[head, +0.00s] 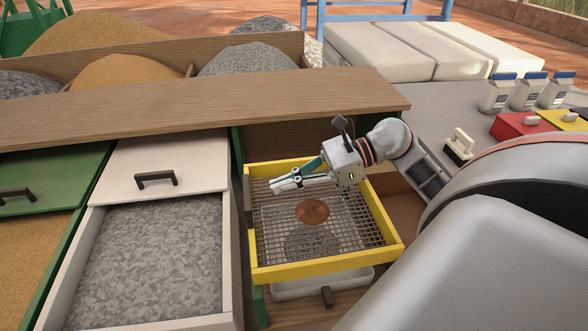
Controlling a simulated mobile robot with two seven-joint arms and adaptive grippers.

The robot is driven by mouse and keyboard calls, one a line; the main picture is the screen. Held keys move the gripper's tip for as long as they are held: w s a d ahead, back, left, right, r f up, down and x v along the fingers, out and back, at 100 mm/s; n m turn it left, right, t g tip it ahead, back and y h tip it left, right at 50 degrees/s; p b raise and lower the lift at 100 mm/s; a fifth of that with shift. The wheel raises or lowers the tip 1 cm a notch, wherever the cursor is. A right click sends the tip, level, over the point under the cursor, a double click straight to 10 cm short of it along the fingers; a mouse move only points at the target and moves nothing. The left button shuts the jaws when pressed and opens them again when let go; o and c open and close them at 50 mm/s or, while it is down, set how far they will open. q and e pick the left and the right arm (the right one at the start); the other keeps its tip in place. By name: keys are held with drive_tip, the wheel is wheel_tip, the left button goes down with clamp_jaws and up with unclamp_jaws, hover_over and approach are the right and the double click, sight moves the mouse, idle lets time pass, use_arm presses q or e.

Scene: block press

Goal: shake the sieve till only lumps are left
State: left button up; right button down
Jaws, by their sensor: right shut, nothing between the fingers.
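The sieve (253,226) has a yellow frame and a wire mesh, and sits level in an open bay of the wooden bench. A reddish-brown round patch (313,211) lies at the middle of the mesh; I cannot tell if it is one lump or loose material. A darker grey round patch (312,244) shows at the mesh nearer me, seemingly beneath it. My right gripper (273,186) is over the far left part of the sieve, its fingers shut and empty, pointing left. I cannot tell if it touches the frame. My left gripper is out of view.
An open drawer of grey gravel (150,260) is at left, with a green sand drawer (75,227) beyond. Cartons (528,92) and red and yellow boxes stand at right. A wooden shelf (200,108) runs behind.

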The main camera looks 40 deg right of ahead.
sight(265, 211)
drive_tip(key=x, duration=0.4)
drive_tip(key=shift+w+a+f, duration=0.2)
drive_tip(key=shift+w+a, duration=0.05)
drive_tip(key=shift+a, duration=0.2)
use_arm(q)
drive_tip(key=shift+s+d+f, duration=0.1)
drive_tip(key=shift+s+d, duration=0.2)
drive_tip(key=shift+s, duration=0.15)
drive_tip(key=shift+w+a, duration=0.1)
use_arm(e)
drive_tip(key=shift+d+r, duration=0.15)
drive_tip(key=shift+r, duration=0.1)
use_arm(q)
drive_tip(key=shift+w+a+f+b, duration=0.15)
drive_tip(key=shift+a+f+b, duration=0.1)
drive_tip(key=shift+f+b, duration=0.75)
use_arm(e)
drive_tip(key=s+d+r+t+y, duration=0.1)
drive_tip(key=s+d+r+y, duration=0.1)
drive_tip(key=r, duration=0.6)
drive_tip(key=shift+d, duration=0.5)
